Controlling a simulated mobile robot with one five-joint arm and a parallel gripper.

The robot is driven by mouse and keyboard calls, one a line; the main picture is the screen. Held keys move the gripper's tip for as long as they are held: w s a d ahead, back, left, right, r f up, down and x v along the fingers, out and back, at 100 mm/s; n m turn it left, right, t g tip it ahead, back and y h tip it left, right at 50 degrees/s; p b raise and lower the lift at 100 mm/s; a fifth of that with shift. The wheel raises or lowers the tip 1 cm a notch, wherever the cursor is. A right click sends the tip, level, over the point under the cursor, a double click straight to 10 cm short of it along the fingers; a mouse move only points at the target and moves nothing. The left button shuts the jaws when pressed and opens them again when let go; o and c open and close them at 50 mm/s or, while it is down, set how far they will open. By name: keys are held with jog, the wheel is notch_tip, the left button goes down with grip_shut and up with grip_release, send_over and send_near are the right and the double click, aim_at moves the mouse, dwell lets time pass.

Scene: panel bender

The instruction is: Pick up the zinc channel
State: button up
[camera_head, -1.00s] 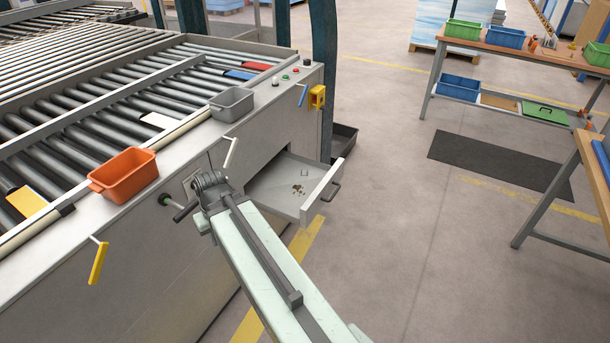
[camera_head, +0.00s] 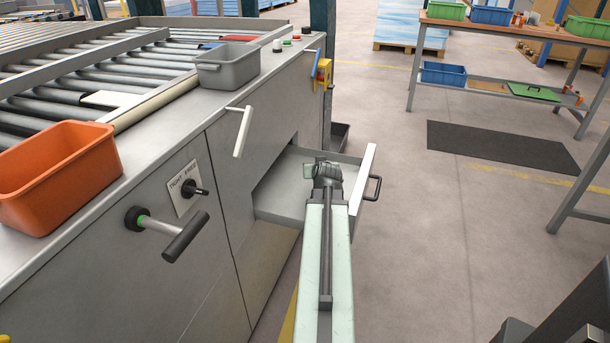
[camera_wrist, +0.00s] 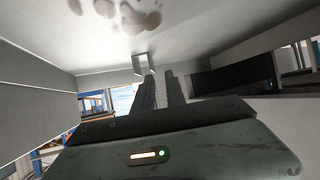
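The zinc channel (camera_wrist: 144,63) is a small grey U-shaped piece in the wrist view. It lies against the pale drawer floor, just beyond the fingertips and closer to the left finger. My gripper (camera_wrist: 160,76) has its two grey fingers a little apart, with a narrow gap and nothing seen between them. In the head view my gripper (camera_head: 327,170) is over the open drawer (camera_head: 284,205) of the grey machine, and the channel is hidden there behind my arm. I cannot tell whether a finger touches the channel.
The drawer has low walls and a front panel with a dark handle (camera_head: 373,188). A lever (camera_head: 242,132) and a T-handle (camera_head: 180,235) stick out from the machine's side. An orange bin (camera_head: 60,180) and a grey bin (camera_head: 228,70) stand on top.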

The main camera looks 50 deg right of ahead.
jog(key=shift+s+d, duration=0.3)
jog(key=shift+d, duration=0.2)
jog(key=b+x, duration=0.3)
jog(key=x, duration=0.5)
jog(key=shift+s+b, duration=0.1)
jog(key=shift+b, duration=0.25)
jog(key=shift+r, duration=0.15)
grip_shut()
